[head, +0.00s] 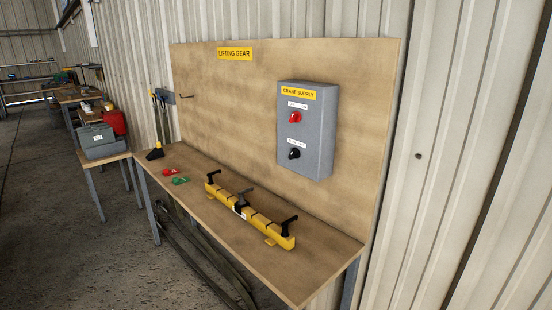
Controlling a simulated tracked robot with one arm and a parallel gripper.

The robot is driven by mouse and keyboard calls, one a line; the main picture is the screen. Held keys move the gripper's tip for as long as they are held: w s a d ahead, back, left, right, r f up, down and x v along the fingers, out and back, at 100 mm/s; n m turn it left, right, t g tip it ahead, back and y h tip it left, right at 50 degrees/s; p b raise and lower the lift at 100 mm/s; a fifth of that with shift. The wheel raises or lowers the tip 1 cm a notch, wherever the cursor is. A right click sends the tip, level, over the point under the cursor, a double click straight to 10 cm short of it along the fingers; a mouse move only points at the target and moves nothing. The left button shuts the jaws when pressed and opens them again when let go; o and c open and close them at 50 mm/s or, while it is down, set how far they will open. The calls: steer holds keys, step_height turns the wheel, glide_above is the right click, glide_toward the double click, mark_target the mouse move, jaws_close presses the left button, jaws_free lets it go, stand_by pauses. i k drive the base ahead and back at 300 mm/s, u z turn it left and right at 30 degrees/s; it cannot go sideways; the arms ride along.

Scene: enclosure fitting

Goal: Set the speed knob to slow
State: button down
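A grey control box (310,155) labelled "CRANE SUPPLY" is fixed to the upright wooden board. A red knob (296,117) sits on the upper part of its front, under a small white label. A black knob (294,153) sits below it, also under a small white label. The label text is too small to read, so I cannot tell which knob is for speed or where either points. My gripper is not in view.
The wooden board (230,100) with a "LIFTING GEAR" sign backs a workbench (220,225). A yellow bar with black handles (250,212) lies on the bench below the box. A red tag (171,171) and a green tag (181,181) lie left. Floor (50,250) is open at left.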

mark_target(295, 154)
steer(key=k, duration=0.5)
steer(key=u, duration=0.4)
steer(key=i, duration=1)
steer(key=u, duration=0.55)
steer(key=i, duration=1.35)
steer(key=z, duration=0.65)
steer(key=i, duration=1.1)
steer(key=z, duration=0.7)
